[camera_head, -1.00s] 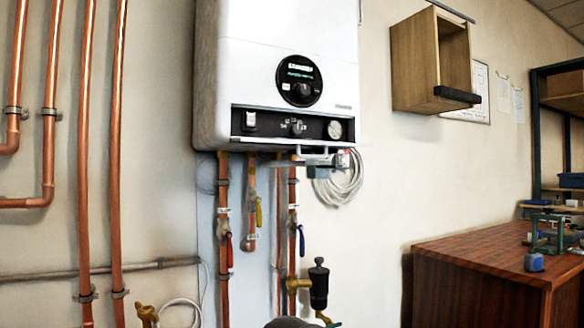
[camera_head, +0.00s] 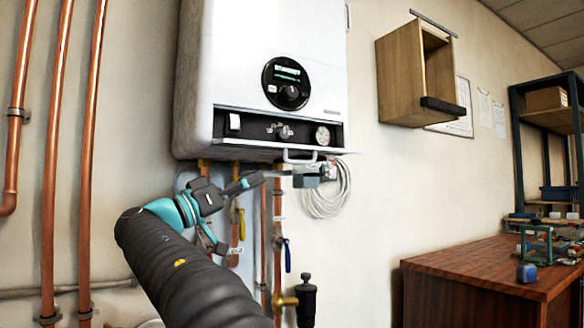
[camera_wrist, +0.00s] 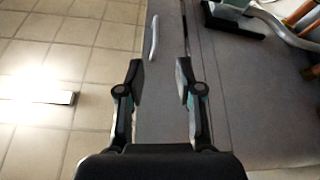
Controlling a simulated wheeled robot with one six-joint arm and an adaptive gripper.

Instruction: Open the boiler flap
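The white boiler (camera_head: 275,65) hangs on the wall in the head view. Its lower recess, with switch, knob and gauge, is exposed. The flap (camera_head: 346,153) looks folded down, roughly level, seen almost edge-on.
A small grey fixture (camera_head: 312,178) and a coiled white cable (camera_head: 328,195) hang under the boiler's right side. Copper pipes and valves, including a blue lever (camera_head: 287,254), lie below.

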